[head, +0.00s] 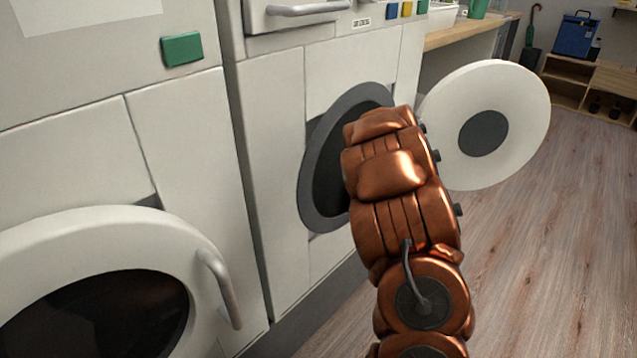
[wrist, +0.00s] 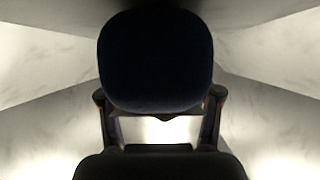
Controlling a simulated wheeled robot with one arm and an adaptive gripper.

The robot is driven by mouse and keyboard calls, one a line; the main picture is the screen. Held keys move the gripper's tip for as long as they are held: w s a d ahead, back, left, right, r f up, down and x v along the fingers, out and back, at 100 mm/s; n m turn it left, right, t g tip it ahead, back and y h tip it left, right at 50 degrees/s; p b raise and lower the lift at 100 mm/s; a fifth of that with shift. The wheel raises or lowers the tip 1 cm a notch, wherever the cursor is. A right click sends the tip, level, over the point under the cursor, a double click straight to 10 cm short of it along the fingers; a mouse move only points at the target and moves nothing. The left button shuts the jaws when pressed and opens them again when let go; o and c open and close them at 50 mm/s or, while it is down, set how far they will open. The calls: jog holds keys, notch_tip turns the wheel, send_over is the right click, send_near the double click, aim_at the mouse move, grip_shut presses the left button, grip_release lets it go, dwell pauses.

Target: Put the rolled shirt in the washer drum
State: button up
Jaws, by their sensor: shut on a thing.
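The rolled shirt (wrist: 155,55) is a dark navy rounded bundle in the wrist view. My gripper (wrist: 160,98) is shut on it, with one finger at each side of its near end. In the head view, the washer (head: 275,170) has its round door (head: 520,105) swung open to the right. Its dark drum opening (head: 328,185) with a grey ring shows to the left of my copper arm. The arm reaches to the opening and hides its right part, my gripper and the shirt. Pale angled surfaces surround the shirt in the wrist view.
A second machine (head: 85,150) at the left has its round door (head: 110,230) shut, with a handle sticking out. A wooden counter (head: 465,30) stands behind the open door. The wood floor (head: 540,240) at the right is clear.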

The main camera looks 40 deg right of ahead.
jog(key=shift+f, duration=0.15)
jog(key=o, duration=1.2)
jog(key=shift+o, duration=0.2)
jog(key=p+v, duration=0.4)
jog(key=v, duration=0.8)
jog(key=shift+p, duration=0.4)
